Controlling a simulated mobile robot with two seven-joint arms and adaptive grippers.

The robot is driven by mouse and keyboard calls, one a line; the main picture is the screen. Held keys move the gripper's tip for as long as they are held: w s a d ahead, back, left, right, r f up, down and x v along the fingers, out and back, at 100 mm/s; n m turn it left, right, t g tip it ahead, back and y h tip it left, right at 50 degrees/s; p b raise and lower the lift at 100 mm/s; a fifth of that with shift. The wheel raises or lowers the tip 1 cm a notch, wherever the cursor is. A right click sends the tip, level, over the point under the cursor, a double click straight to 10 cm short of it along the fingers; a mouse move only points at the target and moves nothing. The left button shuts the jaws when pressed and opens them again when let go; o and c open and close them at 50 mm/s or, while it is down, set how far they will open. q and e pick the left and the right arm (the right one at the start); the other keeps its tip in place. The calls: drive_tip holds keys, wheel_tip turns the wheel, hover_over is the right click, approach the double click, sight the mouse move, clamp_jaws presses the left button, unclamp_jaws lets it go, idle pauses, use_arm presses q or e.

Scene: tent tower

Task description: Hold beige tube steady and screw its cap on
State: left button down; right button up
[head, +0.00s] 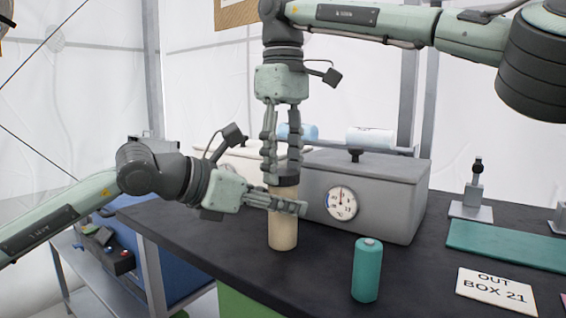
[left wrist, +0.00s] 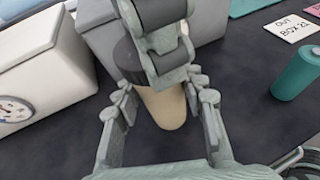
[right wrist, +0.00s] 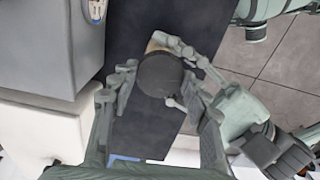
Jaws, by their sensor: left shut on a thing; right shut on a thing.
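The beige tube (head: 283,230) stands upright on the dark table near its front edge. My left gripper (head: 290,206) comes in level from the left and is shut on the tube's body; the tube also shows between its fingers in the left wrist view (left wrist: 164,108). The dark cap (head: 284,177) sits at the top of the tube. My right gripper (head: 283,172) points straight down and is shut on the cap, which shows as a dark disc in the right wrist view (right wrist: 160,74). Whether the cap is fully seated is hidden by the fingers.
A grey box with a dial (head: 370,192) stands close behind the tube. A teal tube (head: 366,270) stands to the right, near the front edge. A sign reading OUT BOX 21 (head: 496,291) and a green mat (head: 508,245) lie further right.

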drive_tip(key=o, duration=0.8)
drive_tip(key=shift+r, duration=2.3)
drive_tip(key=shift+n, duration=0.3)
drive_tip(key=shift+c, duration=0.5)
